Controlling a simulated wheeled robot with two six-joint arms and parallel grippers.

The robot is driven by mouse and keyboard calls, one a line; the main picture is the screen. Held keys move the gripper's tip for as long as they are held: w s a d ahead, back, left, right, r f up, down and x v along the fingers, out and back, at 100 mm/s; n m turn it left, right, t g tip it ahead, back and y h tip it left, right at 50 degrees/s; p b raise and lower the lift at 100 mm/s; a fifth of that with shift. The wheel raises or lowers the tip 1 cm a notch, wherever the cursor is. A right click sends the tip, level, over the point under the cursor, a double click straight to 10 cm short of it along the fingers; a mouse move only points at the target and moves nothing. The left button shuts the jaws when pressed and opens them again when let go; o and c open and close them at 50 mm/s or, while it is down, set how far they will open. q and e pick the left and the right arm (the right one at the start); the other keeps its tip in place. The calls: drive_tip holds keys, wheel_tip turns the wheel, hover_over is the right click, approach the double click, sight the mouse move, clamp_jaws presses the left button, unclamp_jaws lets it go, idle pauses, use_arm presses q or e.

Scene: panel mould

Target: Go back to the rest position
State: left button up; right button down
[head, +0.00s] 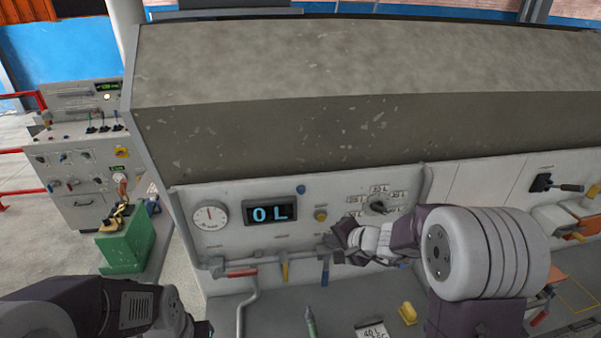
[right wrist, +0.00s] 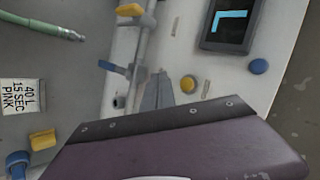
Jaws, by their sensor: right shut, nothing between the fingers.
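My right gripper (head: 345,240) is in front of the control panel (head: 240,239), just below the rotary knob (head: 377,206) with its litre labels. In the right wrist view its narrow grey fingers (right wrist: 157,92) are together and hold nothing. They point at the panel near a yellow knob (right wrist: 188,84). I cannot tell whether they touch the panel. My left arm shows at the bottom left of the head view, but its fingers are out of the picture.
The panel has a display (head: 270,213) reading "0 L", a gauge (head: 210,214) and valves on a pipe. A label card (head: 373,331) and a yellow block (head: 407,313) are below. A green box (head: 128,245) and a grey console (head: 84,165) stand left.

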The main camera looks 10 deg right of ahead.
drive_tip(key=s+a+f+n+g+b, duration=0.4)
drive_tip(key=s+a+f+n+b, duration=0.25)
drive_tip(key=s+f, duration=0.3)
drive_tip(key=s+d+f+n+g+h, duration=0.1)
drive_tip(key=s+d+f+n+h, duration=0.1)
drive_tip(key=s, duration=0.4)
drive_tip(key=s+d+f+n+g+h+b, duration=0.1)
drive_tip(key=s+d+f+n+g+h, duration=0.1)
drive_tip(key=s+d+f, duration=0.2)
drive_tip(key=s+d, duration=0.2)
drive_tip(key=s, duration=0.1)
drive_tip(key=shift+d+f+g, duration=0.25)
drive_tip(key=shift+g, duration=0.05)
